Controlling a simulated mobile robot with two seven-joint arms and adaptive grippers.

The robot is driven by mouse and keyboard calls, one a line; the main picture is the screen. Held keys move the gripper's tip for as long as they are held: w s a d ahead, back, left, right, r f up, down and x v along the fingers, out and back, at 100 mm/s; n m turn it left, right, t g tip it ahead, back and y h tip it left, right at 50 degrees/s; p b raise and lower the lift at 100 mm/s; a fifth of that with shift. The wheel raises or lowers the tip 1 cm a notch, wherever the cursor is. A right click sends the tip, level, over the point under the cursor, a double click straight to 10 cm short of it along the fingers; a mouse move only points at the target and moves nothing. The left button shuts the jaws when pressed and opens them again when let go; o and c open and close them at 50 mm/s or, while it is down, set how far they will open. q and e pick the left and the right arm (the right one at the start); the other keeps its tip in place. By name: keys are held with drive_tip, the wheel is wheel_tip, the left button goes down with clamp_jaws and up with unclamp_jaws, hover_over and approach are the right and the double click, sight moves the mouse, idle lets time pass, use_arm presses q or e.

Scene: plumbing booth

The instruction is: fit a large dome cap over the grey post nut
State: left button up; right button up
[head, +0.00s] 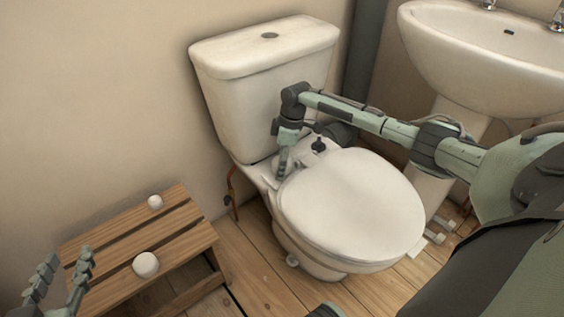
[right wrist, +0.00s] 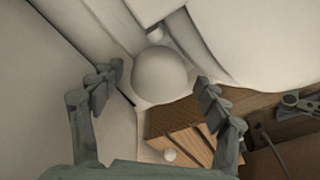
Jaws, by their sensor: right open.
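My right gripper (head: 281,170) is low behind the toilet lid, at its left rear. In the right wrist view its open fingers (right wrist: 160,78) stand either side of a large white dome (right wrist: 162,70), with gaps showing. The dome rests on the white ledge there; what is under it is hidden. I cannot make out a grey nut for certain; a dark knob (head: 318,145) stands behind the lid. A larger white dome cap (head: 146,264) and a smaller one (head: 155,201) sit on the wooden bench.
The toilet lid (head: 350,205) is down, with the cistern (head: 265,75) close behind my right gripper. The slatted bench (head: 185,240) stands left of the toilet. A basin (head: 480,50) is at upper right. White fittings (head: 437,237) lie on the floor at right.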

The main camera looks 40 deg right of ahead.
wheel_tip(320, 180, up, 12)
drive_tip(key=s+d, duration=0.1)
drive_tip(key=shift+d, duration=0.2)
drive_tip(key=shift+s+f, duration=0.15)
drive_tip(key=shift+s, duration=0.05)
idle(0.6)
